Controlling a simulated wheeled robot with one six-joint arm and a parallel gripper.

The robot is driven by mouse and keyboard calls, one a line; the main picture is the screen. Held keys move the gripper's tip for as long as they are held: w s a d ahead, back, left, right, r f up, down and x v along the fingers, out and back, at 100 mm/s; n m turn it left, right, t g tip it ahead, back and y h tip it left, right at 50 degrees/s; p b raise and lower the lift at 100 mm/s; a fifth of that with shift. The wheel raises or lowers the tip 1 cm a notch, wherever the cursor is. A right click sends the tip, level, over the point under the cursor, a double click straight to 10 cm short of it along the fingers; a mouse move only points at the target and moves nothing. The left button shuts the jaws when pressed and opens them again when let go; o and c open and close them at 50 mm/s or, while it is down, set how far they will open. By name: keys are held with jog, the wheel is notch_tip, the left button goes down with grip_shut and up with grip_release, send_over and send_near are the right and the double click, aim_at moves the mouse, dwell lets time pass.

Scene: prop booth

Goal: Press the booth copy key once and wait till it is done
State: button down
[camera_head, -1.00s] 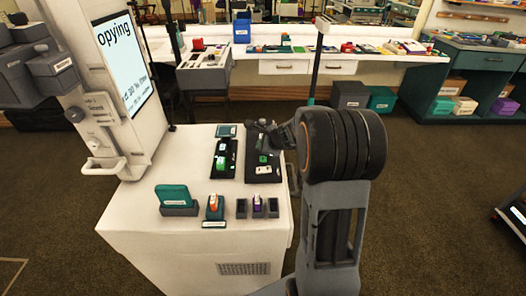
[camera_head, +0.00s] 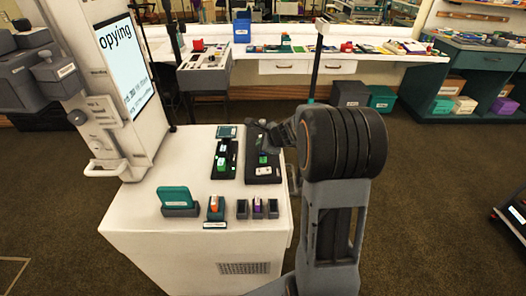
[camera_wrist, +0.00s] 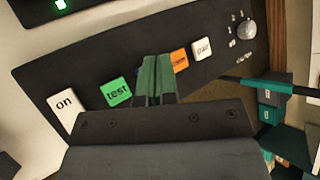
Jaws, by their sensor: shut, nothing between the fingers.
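A tall white machine has a screen (camera_head: 122,60) reading "opying", with its first letter cut off; the smaller line below is too blurred to read. In the wrist view, a dark key panel (camera_wrist: 85,75) carries a white "on" key (camera_wrist: 65,111), a green "test" key (camera_wrist: 116,92), a partly covered orange key (camera_wrist: 180,61) and a white "pair" key (camera_wrist: 202,48). My gripper (camera_wrist: 157,62) is shut and empty, its green fingers over the panel between the green and orange keys. They hide what lies beneath; I cannot tell whether they touch it. No key marked copy is readable.
The panel lies on a white cabinet (camera_head: 135,205), beside another dark strip (camera_head: 233,150). A teal block in a grey holder (camera_head: 180,211) and several small holders stand near its front. A white bench (camera_head: 350,60) runs behind.

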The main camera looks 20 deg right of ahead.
jog(key=shift+r, duration=0.1)
notch_tip(320, 180, up, 5)
jog(key=p, duration=0.4)
dwell(0.8)
